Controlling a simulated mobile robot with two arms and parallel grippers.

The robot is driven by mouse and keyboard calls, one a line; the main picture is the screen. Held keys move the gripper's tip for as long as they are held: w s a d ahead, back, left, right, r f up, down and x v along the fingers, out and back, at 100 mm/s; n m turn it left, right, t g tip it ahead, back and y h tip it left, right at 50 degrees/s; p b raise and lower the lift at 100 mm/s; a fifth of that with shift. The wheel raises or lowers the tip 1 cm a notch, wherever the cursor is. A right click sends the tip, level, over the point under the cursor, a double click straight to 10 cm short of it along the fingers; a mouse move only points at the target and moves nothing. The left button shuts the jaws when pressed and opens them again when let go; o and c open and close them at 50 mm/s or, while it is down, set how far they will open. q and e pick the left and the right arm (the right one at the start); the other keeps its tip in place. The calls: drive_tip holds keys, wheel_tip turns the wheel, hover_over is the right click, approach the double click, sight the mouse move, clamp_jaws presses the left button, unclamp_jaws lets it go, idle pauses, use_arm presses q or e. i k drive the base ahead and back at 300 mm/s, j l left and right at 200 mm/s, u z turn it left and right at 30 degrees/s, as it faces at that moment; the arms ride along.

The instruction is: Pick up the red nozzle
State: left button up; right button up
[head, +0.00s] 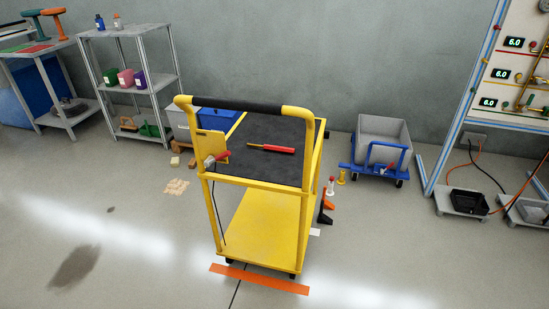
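A slim red tool (278,149) with a thin, dull tip on its left lies on the black top deck of the yellow cart (262,218). A second red part (222,155) with a pale grey piece sits at a yellow panel (210,144) on the cart's left side, with a dark cord hanging below. I cannot tell for sure which of these is the red nozzle. Neither of my grippers is in view.
An orange strip (259,279) lies on the floor before the cart. A grey shelf (140,85) stands at the back left, a grey bin on a blue trolley (382,138) at the back right. The left foreground floor is open.

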sight(291, 150)
drive_tip(key=i+j+z, duration=0.5)
drive_tip(key=i, duration=0.2)
drive_tip(key=i+j+z, duration=0.5)
drive_tip(key=j, duration=0.35)
